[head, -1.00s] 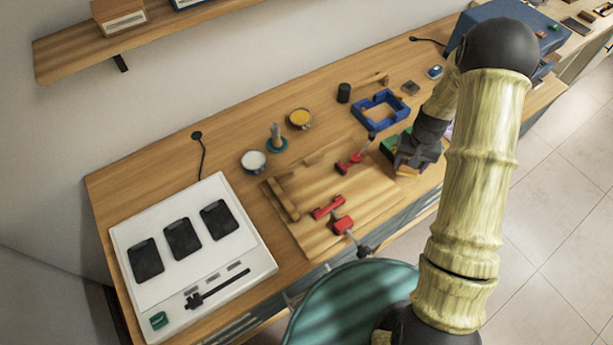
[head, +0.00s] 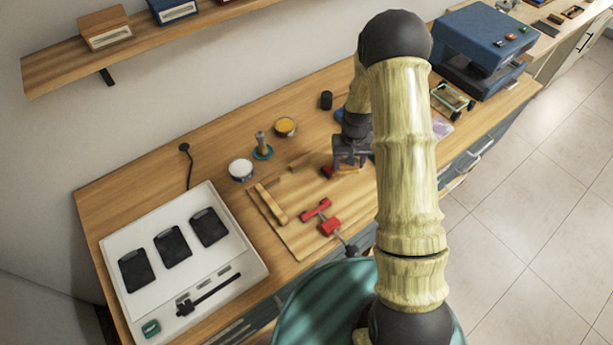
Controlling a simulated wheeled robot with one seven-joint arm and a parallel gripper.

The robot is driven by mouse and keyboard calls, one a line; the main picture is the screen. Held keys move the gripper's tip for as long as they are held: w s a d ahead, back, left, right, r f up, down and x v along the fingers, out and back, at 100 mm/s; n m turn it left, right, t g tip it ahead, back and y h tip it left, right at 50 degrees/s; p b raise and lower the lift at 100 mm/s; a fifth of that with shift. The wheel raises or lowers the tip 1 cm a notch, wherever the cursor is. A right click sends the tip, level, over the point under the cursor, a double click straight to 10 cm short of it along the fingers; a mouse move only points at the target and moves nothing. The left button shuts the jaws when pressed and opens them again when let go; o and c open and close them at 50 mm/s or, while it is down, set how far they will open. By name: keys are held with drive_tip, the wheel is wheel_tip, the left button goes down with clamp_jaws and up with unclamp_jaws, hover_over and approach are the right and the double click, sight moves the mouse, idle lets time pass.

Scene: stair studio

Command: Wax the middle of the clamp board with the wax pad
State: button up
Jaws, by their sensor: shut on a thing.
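The clamp board (head: 298,243) is a flat wooden board at the middle of the bench, with a wooden strip (head: 271,203) along its left side and red clamps (head: 330,226) at its edges. My gripper (head: 350,163) is over the far right part of the board. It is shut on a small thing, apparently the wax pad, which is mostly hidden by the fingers. I cannot tell whether it touches the board. My arm hides the board's right end.
A white panel (head: 222,265) with black pads lies left. A blue machine (head: 482,50) stands at the far right.

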drive_tip(key=s+a+r+n+p, duration=0.2)
drive_tip(key=s+a+n, duration=0.4)
drive_tip(key=a, duration=0.5)
drive_tip(key=shift+a+n+p, duration=0.25)
drive_tip(key=shift+n+p, duration=0.15)
drive_tip(key=shift+p, duration=0.4)
drive_tip(key=shift+f, duration=0.1)
